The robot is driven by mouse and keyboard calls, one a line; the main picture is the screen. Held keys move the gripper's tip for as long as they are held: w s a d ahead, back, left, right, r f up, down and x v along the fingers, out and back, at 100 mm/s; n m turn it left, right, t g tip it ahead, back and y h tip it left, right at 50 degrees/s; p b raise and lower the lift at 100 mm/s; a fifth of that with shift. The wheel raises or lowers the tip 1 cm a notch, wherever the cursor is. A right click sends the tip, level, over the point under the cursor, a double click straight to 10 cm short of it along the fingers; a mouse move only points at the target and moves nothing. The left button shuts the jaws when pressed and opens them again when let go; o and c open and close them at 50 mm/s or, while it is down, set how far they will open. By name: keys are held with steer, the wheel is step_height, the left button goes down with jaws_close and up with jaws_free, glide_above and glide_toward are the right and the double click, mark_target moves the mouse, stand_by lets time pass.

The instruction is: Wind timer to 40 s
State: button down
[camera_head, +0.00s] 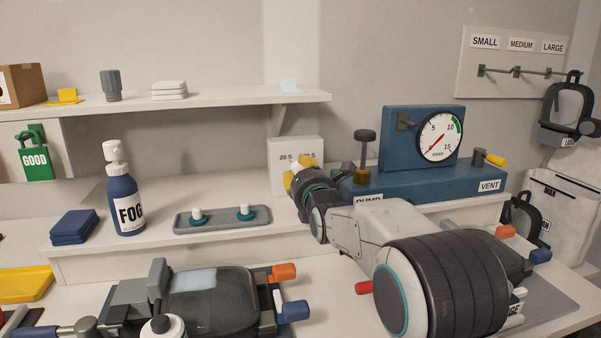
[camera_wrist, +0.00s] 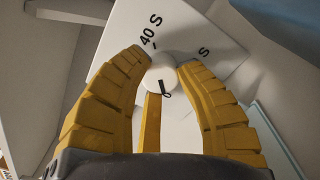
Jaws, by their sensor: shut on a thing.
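The timer is a white upright box (camera_head: 284,147) at the back of the bench in the head view, with "20 S" printed on it and another label partly covered by my gripper. In the wrist view its white face (camera_wrist: 118,32) shows "40 S" at upper left and a cut-off "S" at upper right. A round white knob (camera_wrist: 159,72) with a dark mark at its lower edge sits between my yellow fingers. My gripper (camera_head: 303,175) is shut on the knob; it also shows in the wrist view (camera_wrist: 162,62).
A blue pump unit with a gauge (camera_head: 440,136) stands right of the timer. A grey tray (camera_head: 222,225) with two teal-based knobs and a FOG bottle (camera_head: 123,195) stand left. A shelf (camera_head: 220,99) hangs above.

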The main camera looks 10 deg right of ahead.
steer(key=shift+r, duration=0.2)
steer(key=c, duration=1.3)
jaws_free()
steer(key=o, duration=0.5)
steer(key=shift+f, duration=0.15)
steer(key=s, duration=1.2)
